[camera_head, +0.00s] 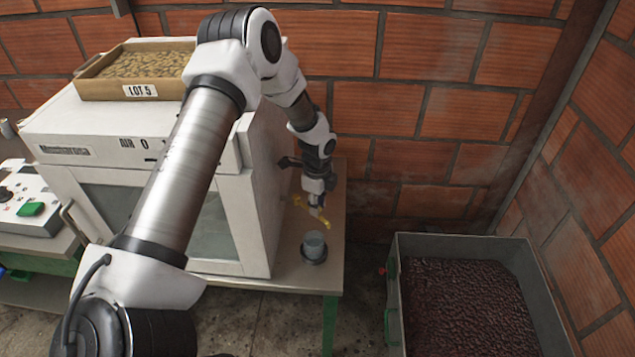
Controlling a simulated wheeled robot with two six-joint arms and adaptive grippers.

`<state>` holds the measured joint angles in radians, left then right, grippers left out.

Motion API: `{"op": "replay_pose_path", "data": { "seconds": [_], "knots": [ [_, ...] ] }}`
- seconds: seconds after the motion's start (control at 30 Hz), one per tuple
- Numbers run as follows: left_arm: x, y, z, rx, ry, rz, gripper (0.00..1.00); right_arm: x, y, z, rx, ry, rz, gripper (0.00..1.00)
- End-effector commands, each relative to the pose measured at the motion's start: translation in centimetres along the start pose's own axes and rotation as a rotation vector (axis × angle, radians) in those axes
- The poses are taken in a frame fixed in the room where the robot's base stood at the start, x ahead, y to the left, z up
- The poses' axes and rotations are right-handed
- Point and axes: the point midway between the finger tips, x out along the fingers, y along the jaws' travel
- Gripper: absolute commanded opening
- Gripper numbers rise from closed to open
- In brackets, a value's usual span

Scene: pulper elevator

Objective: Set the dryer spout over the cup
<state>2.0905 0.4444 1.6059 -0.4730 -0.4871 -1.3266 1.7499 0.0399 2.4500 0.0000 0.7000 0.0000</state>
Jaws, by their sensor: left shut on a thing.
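The white dryer (262,190) stands on the table, with a glass door at its front. A thin yellow spout (324,218) shows at the dryer's right side, and its end hangs above and slightly right of the cup. The grey cup (314,248) stands upright in a dark round holder on the table, beside the dryer. My left gripper (317,206) reaches down past the dryer's right side and is shut on the yellow spout. Its fingertips are small and partly merge with the spout. My right gripper is not in view.
A wooden tray of beans marked LOT 5 (128,91) sits on the dryer. A grey bin of dark red cherries (398,300) stands at the right. Brick walls close off the back and right.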

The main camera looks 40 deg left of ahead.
Motion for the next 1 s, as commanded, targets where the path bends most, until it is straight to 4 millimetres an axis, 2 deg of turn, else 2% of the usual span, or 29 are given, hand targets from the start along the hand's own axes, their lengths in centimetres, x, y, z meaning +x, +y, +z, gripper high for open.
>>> {"op": "replay_pose_path", "data": {
  "seconds": [0.03, 0.07, 0.1, 0.13, 0.43, 0.53, 0.67, 0.9, 1.0],
  "knots": [
    [0.2, 0.2, 0.0, -0.001, 0.0, 0.005, 0.0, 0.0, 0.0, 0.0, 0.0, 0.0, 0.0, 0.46],
    [0.2, 0.2, 0.0, -0.001, 0.0, 0.005, 0.27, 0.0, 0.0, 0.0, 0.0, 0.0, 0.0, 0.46],
    [0.2, 0.2, 0.0, -0.001, 0.0, 0.005, 0.41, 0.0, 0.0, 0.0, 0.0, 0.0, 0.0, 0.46],
    [0.2, 0.1, 0.0, -0.001, 0.0, 0.004, 0.49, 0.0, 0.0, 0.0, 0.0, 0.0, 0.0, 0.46],
    [0.0, 0.1, 0.0, -0.001, 0.0, 0.002, 0.49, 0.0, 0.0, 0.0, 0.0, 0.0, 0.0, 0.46],
    [-0.9, 0.0, 0.0, -0.002, 0.001, 0.0, 0.49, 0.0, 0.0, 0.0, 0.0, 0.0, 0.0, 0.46],
    [-3.5, 0.0, -0.1, -0.001, 0.001, -0.001, 0.49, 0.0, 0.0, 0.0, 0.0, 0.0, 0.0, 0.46],
    [-9.6, -0.1, -0.1, -0.001, 0.001, -0.001, 0.49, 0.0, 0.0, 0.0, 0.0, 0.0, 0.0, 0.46],
    [-11.1, -0.1, -0.1, -0.001, 0.0, 0.002, 0.49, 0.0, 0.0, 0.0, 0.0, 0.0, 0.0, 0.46]
  ]
}}
